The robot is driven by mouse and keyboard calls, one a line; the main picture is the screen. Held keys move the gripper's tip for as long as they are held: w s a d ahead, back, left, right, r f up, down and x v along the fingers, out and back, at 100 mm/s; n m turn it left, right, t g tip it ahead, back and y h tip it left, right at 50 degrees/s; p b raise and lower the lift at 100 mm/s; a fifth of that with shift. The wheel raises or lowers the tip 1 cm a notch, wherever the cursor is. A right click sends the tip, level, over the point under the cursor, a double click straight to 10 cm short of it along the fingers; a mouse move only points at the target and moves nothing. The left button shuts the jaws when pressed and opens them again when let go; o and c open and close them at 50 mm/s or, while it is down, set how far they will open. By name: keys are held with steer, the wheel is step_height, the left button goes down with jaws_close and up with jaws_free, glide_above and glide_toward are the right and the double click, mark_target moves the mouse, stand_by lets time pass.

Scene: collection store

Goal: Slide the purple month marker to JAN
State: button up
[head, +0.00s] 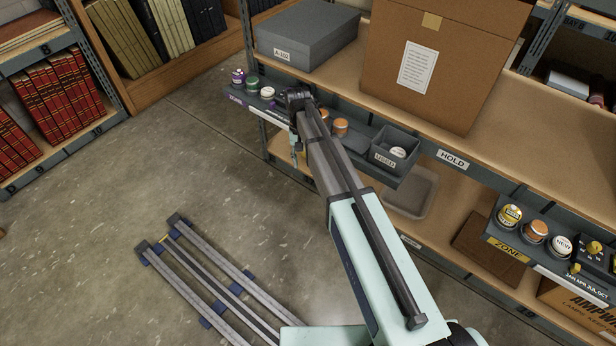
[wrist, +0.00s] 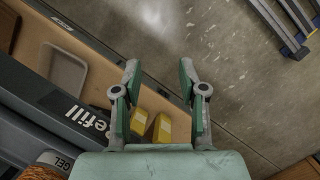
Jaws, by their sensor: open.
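A purple zone label (head: 237,99) is on the front of the left shelf's ledge, below a purple-topped jar (head: 238,77). My arm covers part of that ledge to the right. My gripper (head: 298,158) hangs in front of the ledge. In the wrist view my gripper (wrist: 158,75) is open, with nothing held between its fingers. Beyond the fingers are floor, a lower shelf board and two small yellow things (wrist: 151,127).
A grey ledge edge marked Refill (wrist: 87,117) lies left of the fingers. An orange jar (wrist: 45,168) is at the lower left. A yellow zone ledge (head: 505,248) with yellow knobs and month lettering (head: 586,284) is far right. The floor (head: 150,190) is open at left.

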steer(key=shift+s+d+f+b, duration=0.2)
steer(key=shift+s+f+b, duration=0.15)
steer(key=shift+f, duration=0.25)
steer(key=shift+s+d+f+b, duration=0.2)
steer(key=shift+s+f, duration=0.1)
steer(key=shift+f, duration=0.3)
steer(key=shift+s+d+f+b, duration=0.15)
steer(key=shift+s+f+b, duration=0.2)
steer(key=shift+f, duration=0.25)
steer(key=s+d+f+p, duration=0.2)
steer(key=s+d+f, duration=0.1)
steer(key=s+f, duration=0.3)
steer(key=s+d+f+n+p, duration=0.1)
steer(key=s+d+f+p, duration=0.2)
steer(key=s, duration=0.5)
steer(key=s+d+f, duration=0.4)
steer(key=s+f, duration=0.1)
steer(key=s, duration=0.2)
steer(key=s+d+g+p, duration=0.2)
steer(key=s+d+p, duration=0.1)
steer(key=s, duration=0.9)
steer(key=s+d+m+g+p, duration=0.1)
steer(key=s+d+p, duration=0.2)
steer(key=s, duration=1)
steer(key=shift+s+d+g+y, duration=0.25)
steer(key=shift+d+g+y, duration=0.05)
steer(key=shift+g, duration=0.1)
